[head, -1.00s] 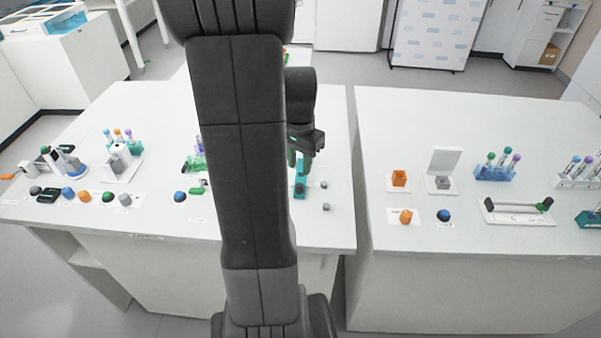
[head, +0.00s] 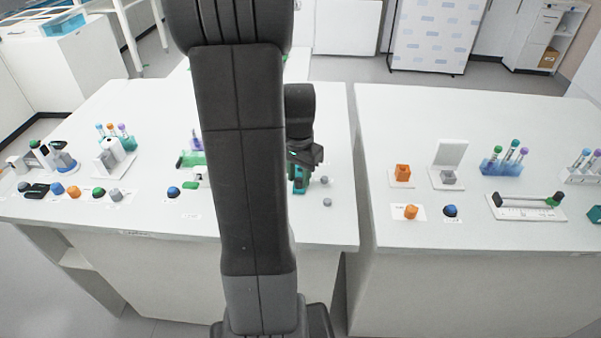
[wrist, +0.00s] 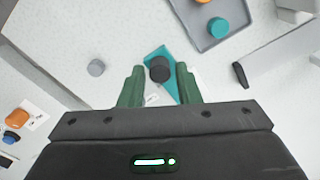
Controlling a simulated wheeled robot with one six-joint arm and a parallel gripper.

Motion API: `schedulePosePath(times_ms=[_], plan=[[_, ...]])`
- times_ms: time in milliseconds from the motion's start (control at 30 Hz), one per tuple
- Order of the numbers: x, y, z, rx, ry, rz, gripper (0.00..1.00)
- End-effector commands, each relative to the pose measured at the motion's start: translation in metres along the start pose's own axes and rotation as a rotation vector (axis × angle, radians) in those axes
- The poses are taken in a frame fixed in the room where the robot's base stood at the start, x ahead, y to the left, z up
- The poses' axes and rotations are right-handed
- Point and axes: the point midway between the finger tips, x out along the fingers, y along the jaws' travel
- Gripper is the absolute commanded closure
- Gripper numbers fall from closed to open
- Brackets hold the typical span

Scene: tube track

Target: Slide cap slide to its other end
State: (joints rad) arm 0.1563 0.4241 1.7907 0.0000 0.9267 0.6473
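A teal strip with a dark round cap, which I take to be the cap slide (wrist: 157,53), lies under my gripper (wrist: 160,72) in the wrist view. The dark cap (wrist: 160,68) is between the two green fingers, with a narrow gap on each side. My gripper is open.
Small grey knobs (head: 327,202) stand right of the strip; one grey knob (wrist: 96,67) shows in the wrist view. A grey tray (wrist: 190,40) with a teal cap (wrist: 218,28) lies beyond. A gap separates the right table (head: 460,110), which holds a white track (head: 525,213).

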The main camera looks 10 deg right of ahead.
Motion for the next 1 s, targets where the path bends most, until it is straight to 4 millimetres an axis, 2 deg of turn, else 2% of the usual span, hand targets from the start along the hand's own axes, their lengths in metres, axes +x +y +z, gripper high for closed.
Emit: schedulePosePath(times_ms=[267,400,633,1000], plan=[[0.001,0.000,0.000,0.000,0.000,0.000,0.70],[0.001,0.000,0.000,0.000,0.000,0.000,0.96],[0.001,-0.002,-0.003,0.000,0.000,0.000,0.96],[0.001,-0.013,-0.022,0.001,0.000,0.000,0.96]])
